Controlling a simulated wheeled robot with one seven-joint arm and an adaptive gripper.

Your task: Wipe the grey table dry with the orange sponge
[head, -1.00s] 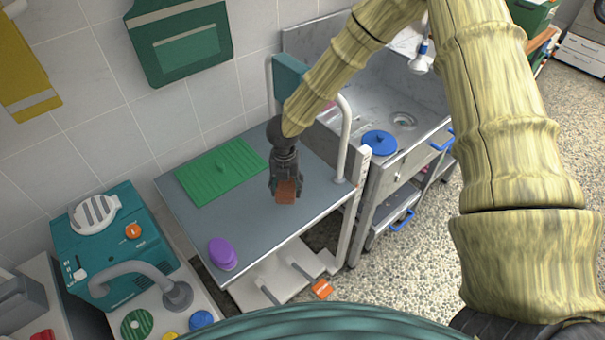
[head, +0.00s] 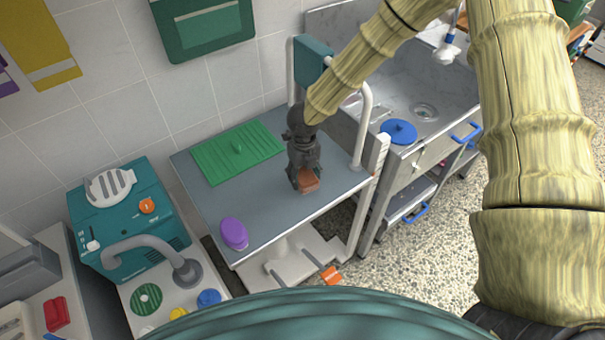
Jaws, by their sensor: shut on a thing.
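The grey table (head: 262,205) stands against the tiled wall in the middle of the head view. My gripper (head: 306,177) points down over the right part of the table and is shut on the orange sponge (head: 309,182), a brownish-orange block. The sponge is at or just above the tabletop; I cannot tell whether it touches. The gripper hides part of the sponge. No wet patch can be made out on the grey surface.
A green ribbed mat (head: 225,158) lies at the table's back left. A purple oval thing (head: 234,233) sits at the front-left corner. A white rail (head: 364,125) rises at the right edge. A steel sink (head: 440,95) stands to the right, a teal machine (head: 125,215) left.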

